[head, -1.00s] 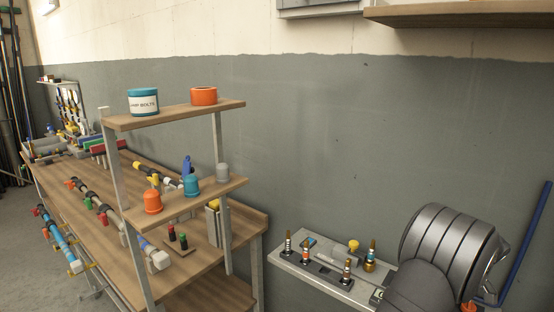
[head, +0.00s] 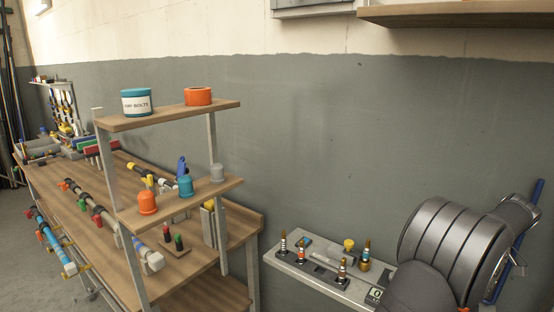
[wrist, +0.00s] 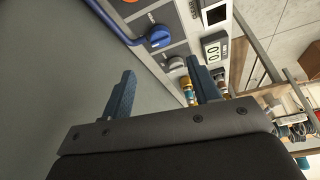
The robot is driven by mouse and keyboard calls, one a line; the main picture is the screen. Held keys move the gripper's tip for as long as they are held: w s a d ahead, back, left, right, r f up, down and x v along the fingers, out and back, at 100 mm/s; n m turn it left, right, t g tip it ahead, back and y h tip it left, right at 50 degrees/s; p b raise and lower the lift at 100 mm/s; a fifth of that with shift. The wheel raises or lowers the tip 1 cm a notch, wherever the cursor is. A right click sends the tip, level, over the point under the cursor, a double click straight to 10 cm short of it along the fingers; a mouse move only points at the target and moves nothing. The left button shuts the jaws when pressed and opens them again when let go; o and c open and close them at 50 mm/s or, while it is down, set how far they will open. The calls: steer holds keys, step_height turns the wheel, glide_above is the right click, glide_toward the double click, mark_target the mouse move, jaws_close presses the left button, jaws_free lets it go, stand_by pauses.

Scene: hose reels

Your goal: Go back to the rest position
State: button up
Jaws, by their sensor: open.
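My gripper (wrist: 160,92) shows in the wrist view with its two blue-grey fingers spread wide apart. Nothing is between the fingers, and it is open and empty. Beyond the fingers lie a grey panel with a blue lever (wrist: 158,37) and a small digital display (wrist: 213,52). In the head view my dark arm fills the lower right corner, and the gripper itself cannot be made out there.
A grey shelf (head: 318,283) with several brass-topped fittings stands left of my arm. A blue pole (head: 528,215) is at far right. Open wall lies between.

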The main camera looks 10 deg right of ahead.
steer(key=v, duration=0.6)
steer(key=x, duration=1.7)
steer(key=shift+a+f, duration=0.1)
steer(key=shift+f, duration=0.15)
steer(key=shift+s+a+r+m+h, duration=0.1)
steer(key=shift+m+h, duration=0.05)
steer(key=shift+m, duration=0.35)
steer(key=shift+r+m+h, duration=0.1)
steer(key=shift+m+h, duration=0.05)
steer(key=shift+m, duration=0.35)
steer(key=m+h, duration=0.1)
steer(key=m, duration=0.2)
steer(key=m+h, duration=0.1)
steer(key=m, duration=0.2)
steer(key=shift+a+t+h, duration=0.2)
steer(key=shift+t+h, duration=0.1)
steer(key=shift+t, duration=0.1)
steer(key=m, duration=0.2)
steer(key=m+h, duration=0.1)
steer(key=m, duration=0.2)
steer(key=shift+a+f+g+h, duration=0.1)
steer(key=shift+a+g+h, duration=0.05)
steer(key=shift+g+h, duration=0.2)
steer(key=shift+a+m+g+h, duration=0.1)
steer(key=shift+m+g+h, duration=0.35)
steer(key=shift+m, duration=1.25)
steer(key=shift+m, duration=0.3)
